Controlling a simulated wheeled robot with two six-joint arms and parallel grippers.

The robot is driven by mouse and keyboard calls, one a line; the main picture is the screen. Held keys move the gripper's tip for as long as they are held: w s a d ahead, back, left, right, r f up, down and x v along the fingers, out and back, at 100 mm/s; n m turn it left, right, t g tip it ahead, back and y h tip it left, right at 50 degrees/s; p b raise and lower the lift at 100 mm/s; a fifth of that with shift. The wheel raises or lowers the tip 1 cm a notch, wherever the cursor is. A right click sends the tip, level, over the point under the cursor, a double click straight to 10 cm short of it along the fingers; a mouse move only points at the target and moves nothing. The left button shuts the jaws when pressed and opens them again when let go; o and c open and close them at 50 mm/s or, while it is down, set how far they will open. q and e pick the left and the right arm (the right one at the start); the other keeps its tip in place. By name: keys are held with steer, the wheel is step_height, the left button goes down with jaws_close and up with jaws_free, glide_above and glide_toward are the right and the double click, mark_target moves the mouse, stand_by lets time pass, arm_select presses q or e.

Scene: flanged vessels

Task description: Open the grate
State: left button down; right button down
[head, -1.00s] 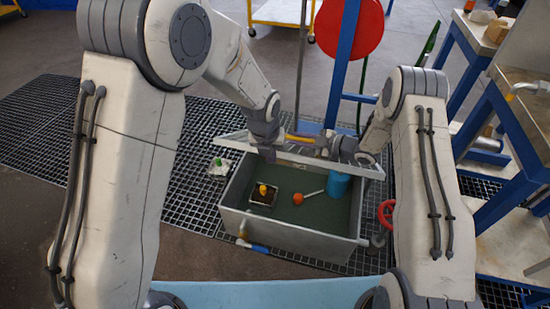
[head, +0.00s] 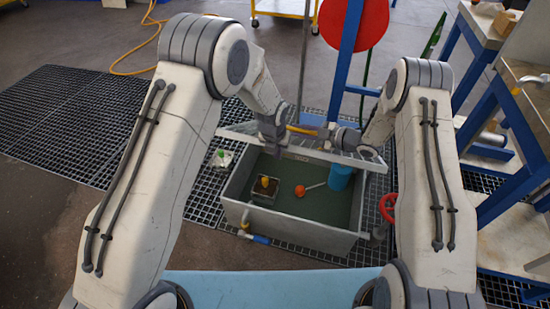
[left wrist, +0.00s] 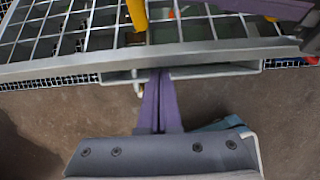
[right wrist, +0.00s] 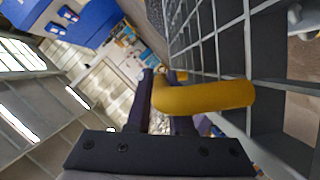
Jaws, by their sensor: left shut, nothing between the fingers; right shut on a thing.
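The grate (head: 235,136) is a light grey barred panel raised at the far side of the grey tank (head: 300,233), seen nearly edge-on. Its bars (left wrist: 85,30) and lower edge show in the left wrist view. My right gripper (head: 326,133) is shut on the grate's yellow handle (head: 302,130); in the right wrist view, the handle (right wrist: 205,97) crosses between the fingers. My left gripper (head: 272,143) is shut and empty at the grate's edge. In the left wrist view its closed fingers (left wrist: 160,78) reach that edge; I cannot tell whether they touch it.
The open tank holds a small box (head: 265,188), an orange-headed tool (head: 301,190) and a blue cylinder (head: 340,178). A blue post (head: 347,65) with a red disc (head: 352,22) stands behind. A red valve wheel (head: 388,207) and workbench (head: 510,140) are right.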

arm_select(q)
steer(key=shift+w+d+r, duration=0.1)
steer(key=shift+w+r, duration=0.15)
steer(key=shift+r, duration=0.15)
arm_select(e)
steer(key=shift+d, duration=0.1)
